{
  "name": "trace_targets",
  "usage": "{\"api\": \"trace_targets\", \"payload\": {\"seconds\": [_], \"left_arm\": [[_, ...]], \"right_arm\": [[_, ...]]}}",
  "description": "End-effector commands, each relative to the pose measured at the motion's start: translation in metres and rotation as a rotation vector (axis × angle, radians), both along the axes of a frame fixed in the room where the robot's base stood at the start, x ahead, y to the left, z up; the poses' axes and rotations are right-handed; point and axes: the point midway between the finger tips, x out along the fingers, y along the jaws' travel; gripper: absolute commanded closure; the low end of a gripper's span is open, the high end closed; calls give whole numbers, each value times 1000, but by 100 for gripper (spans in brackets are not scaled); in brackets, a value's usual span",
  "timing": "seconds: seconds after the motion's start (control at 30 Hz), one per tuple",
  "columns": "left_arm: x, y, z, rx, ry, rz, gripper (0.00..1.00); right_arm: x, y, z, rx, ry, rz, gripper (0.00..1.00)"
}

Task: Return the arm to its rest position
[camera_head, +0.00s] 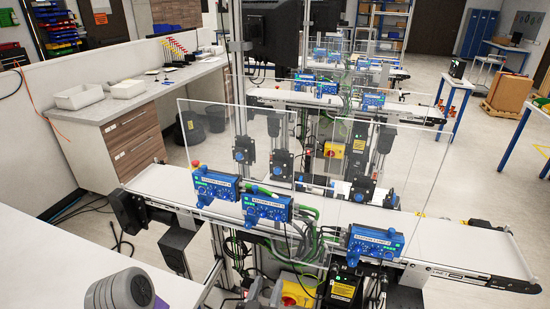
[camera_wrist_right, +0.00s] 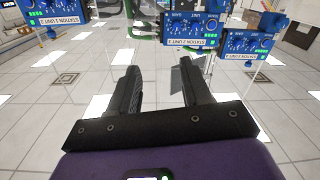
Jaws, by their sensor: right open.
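My right gripper (camera_wrist_right: 158,66) shows in the right wrist view, with two dark fingers spread apart on a purple body. Blue control units, upside down in that view, lie beyond the fingertips: one at the left (camera_wrist_right: 62,12), one in the middle (camera_wrist_right: 188,27) and one at the right (camera_wrist_right: 246,40). The fingers look apart from them. In the head view I cannot make out the fingers of either gripper. A grey rounded part of my own arm shows at the bottom left there.
A white belt conveyor (camera_head: 330,209) crosses the head view, with blue units (camera_head: 216,186), (camera_head: 267,206) and (camera_head: 375,242) along its near side. A clear panel (camera_head: 420,160) stands behind them.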

Motion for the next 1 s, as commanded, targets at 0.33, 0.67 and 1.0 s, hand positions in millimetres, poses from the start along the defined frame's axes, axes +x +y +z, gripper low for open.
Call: {"api": "trace_targets", "payload": {"seconds": [0.33,0.67,1.0], "left_arm": [[0,0,-12,0,0,0,52],[0,0,-30,0,1,0,52],[0,0,-51,0,1,0,52]], "right_arm": [[28,-30,-93,88,250,63,52],[8,-79,-240,308,692,116,52],[-104,-114,-361,678,1244,134,52]]}}
